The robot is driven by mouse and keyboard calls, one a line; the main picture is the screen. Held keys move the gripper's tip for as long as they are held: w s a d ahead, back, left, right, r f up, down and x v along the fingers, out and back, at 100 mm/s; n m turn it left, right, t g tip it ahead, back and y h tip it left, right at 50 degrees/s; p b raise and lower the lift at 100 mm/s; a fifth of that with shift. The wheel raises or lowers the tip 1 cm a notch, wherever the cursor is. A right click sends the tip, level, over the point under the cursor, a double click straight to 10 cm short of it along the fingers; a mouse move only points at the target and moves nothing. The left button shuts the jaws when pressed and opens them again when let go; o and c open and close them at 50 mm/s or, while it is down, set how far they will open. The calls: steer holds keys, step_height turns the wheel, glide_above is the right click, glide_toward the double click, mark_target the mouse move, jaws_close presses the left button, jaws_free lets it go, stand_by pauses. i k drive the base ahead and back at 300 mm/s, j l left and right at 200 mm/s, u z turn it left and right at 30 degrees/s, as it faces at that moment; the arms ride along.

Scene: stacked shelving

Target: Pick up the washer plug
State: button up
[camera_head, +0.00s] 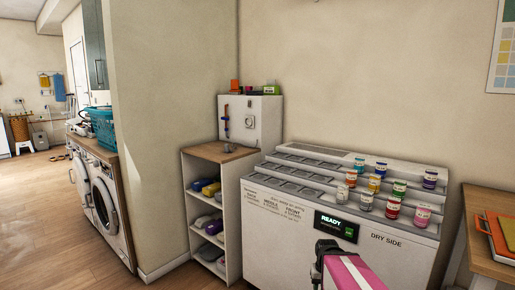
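I cannot pick out the washer plug for certain. A white panel box (262,118) stands behind the small wooden-topped shelf and bears a round socket-like fitting (249,121). An orange and blue item (226,121) hangs upright at its left edge. A small pale object (227,148) lies on the wooden shelf top (215,153) below it. My gripper (322,246) shows as a dark shape at the bottom, in front of the white cabinet, right of and apart from these things. Its fingers are too small and dark to read.
The white stepped cabinet (282,232) holds several colored jars (393,208) at its right. The shelf unit (190,200) holds several yellow, blue, grey and purple items. Front-loading washers (103,205) stand left beyond the wall corner. A wooden table (485,255) is at right. Floor at left is clear.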

mark_target(226, 149)
steer(key=j+z, duration=0.5)
steer(key=j, duration=0.45)
steer(key=j+z, duration=0.5)
steer(key=j, duration=0.5)
